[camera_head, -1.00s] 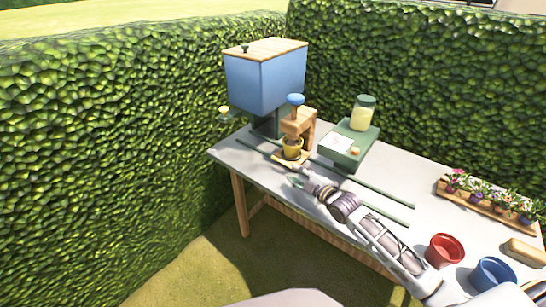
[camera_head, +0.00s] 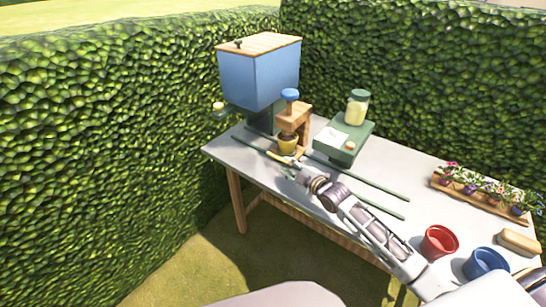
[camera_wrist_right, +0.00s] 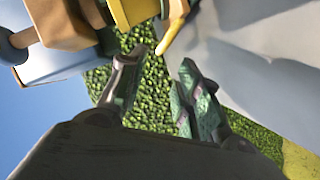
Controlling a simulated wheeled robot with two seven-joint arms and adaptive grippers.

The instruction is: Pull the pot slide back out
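A yellow pot (camera_head: 288,144) with dark contents stands under the wooden press (camera_head: 296,117) with its blue knob (camera_head: 290,94). The pot slide's pale yellow front part (camera_head: 279,157) shows just in front of the pot; the rest is mostly hidden. My right gripper (camera_head: 290,168) is close in front of it. In the right wrist view the gripper's fingers (camera_wrist_right: 155,85) are apart with nothing between them. A yellow bar, seemingly the slide's handle (camera_wrist_right: 172,30), is just beyond the fingertips, and the pot's yellow side (camera_wrist_right: 133,10) is at the top. My left gripper is out of view.
Two green rails (camera_head: 360,174) run along the grey table (camera_head: 225,149). A blue hopper (camera_head: 260,77) stands behind the press. A green stand (camera_head: 355,133) with a jar (camera_head: 357,106) is right of it. Red (camera_head: 439,243) and blue (camera_head: 485,263) pots stand near the right front.

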